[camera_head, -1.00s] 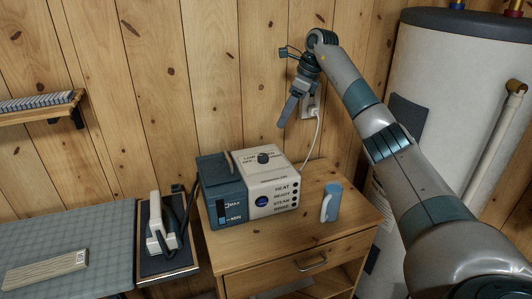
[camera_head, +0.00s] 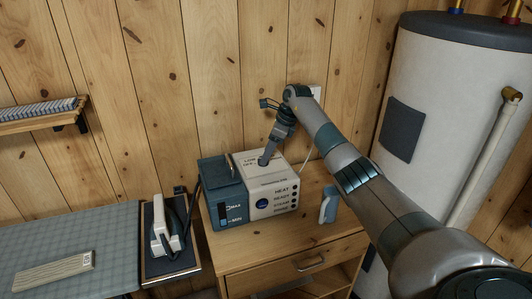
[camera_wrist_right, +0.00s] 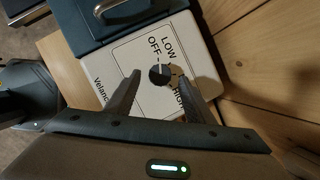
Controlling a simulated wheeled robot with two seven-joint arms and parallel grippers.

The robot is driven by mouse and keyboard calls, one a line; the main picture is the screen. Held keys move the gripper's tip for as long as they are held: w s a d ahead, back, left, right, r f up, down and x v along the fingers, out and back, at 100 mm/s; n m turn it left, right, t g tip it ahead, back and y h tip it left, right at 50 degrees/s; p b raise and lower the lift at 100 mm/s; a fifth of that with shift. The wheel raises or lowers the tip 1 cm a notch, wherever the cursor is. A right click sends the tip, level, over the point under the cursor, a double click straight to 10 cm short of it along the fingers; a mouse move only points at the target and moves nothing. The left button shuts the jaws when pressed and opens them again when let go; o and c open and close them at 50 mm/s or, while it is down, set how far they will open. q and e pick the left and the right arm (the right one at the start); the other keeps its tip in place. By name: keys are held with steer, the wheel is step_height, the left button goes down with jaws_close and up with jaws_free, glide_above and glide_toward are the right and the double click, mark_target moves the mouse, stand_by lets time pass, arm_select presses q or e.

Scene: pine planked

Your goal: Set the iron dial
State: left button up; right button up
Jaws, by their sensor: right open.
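The iron station (camera_head: 272,193) is a white and blue-grey box on the wooden cabinet. Its round black dial (camera_wrist_right: 159,74) sits on the white top, with the words OFF, LOW and HIGH printed around it. My right gripper (camera_head: 264,162) points down over the dial, which it mostly hides in the head view. In the right wrist view its two fingers (camera_wrist_right: 163,85) are open, one on each side of the dial and apart from it. I cannot tell the exact height of the fingertips. My left gripper is not in view.
An iron (camera_head: 162,239) rests on a dark stand left of the station. A blue-and-white cup-like item (camera_head: 328,206) stands on the cabinet (camera_head: 290,245) at right. A white tank (camera_head: 450,110) is at far right. A wooden wall is behind.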

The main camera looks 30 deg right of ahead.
steer(key=shift+x, duration=0.75)
steer(key=shift+f, duration=0.15)
steer(key=c, duration=1.1)
steer(key=shift+o, duration=0.2)
